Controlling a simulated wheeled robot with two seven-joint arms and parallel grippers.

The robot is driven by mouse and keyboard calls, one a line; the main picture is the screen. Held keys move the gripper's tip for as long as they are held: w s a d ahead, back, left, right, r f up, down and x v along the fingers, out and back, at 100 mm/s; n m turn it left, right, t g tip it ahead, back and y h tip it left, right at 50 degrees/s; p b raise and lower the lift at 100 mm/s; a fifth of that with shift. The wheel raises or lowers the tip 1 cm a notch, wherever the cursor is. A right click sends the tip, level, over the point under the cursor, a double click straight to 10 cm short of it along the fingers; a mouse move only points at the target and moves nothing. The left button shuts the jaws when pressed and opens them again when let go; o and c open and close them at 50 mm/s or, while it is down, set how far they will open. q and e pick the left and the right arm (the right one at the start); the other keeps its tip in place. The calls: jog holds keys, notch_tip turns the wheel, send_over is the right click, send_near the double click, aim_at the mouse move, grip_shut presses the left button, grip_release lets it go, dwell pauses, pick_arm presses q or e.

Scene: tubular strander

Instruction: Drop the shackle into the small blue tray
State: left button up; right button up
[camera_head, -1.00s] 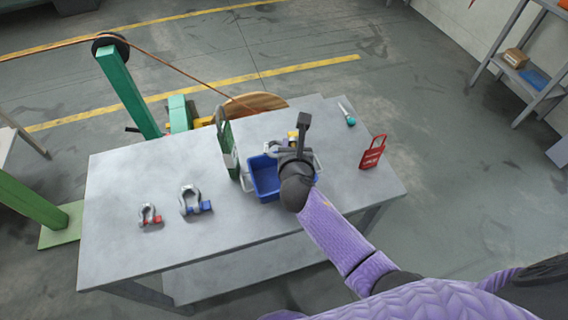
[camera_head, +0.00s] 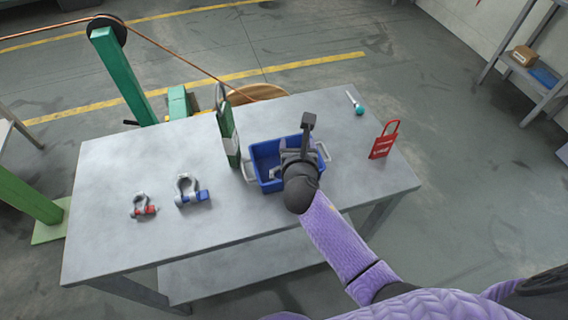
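The small blue tray (camera_head: 271,183) stands on the grey table, with light handles at its left and right ends. My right gripper (camera_head: 298,148) is over the right part of the tray, pointing away from me. Its own body hides the fingertips and part of the tray's inside, so I cannot tell whether it holds anything. One shackle with a blue pin (camera_head: 188,192) and a smaller shackle with a red pin (camera_head: 142,207) rest on the table left of the tray. No shackle can be made out in the tray. My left gripper is not in view.
A green and white upright item (camera_head: 229,135) stands close to the tray's left side. A red tag-like item (camera_head: 383,141) and a teal-handled tool (camera_head: 358,105) are on the table's right part. The grey table (camera_head: 110,242) is clear at its front left.

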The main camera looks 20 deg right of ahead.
jog(key=p+v, duration=0.3)
jog(key=v, duration=0.7)
jog(key=shift+d, duration=0.1)
